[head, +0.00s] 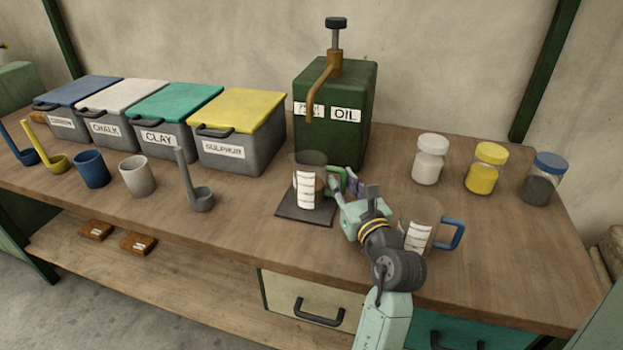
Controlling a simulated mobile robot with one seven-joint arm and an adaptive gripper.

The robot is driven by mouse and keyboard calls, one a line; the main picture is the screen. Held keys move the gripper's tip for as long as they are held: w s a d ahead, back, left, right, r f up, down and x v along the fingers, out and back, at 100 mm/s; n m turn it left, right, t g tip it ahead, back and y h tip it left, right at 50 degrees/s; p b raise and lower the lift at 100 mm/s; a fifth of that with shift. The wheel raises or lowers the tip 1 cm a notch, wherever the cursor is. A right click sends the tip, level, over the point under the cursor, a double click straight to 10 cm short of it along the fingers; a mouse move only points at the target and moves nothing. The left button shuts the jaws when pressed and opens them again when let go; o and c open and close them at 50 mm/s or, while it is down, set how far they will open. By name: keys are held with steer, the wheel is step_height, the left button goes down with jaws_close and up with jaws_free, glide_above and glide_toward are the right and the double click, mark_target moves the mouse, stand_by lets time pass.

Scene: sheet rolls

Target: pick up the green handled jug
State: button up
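The green handled jug (308,188) is a dark see-through jug with a white scale label. It stands upright on a dark square mat (290,213) in front of the oil tank. Its green handle points right, towards my gripper (345,187). My gripper reaches in from the front right, its fingers at the handle. The fingers partly cover the handle. I cannot tell whether they touch it or are closed on it.
A blue handled jug (420,222) stands close to the right of my wrist. The green oil tank (345,125) is behind. Lidded jars (430,165) stand at the back right. Labelled bins (238,130), cups (138,177) and ladles (201,198) are on the left.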

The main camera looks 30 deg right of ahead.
jaws_close()
steer(key=shift+r, duration=0.15)
stand_by(0.5)
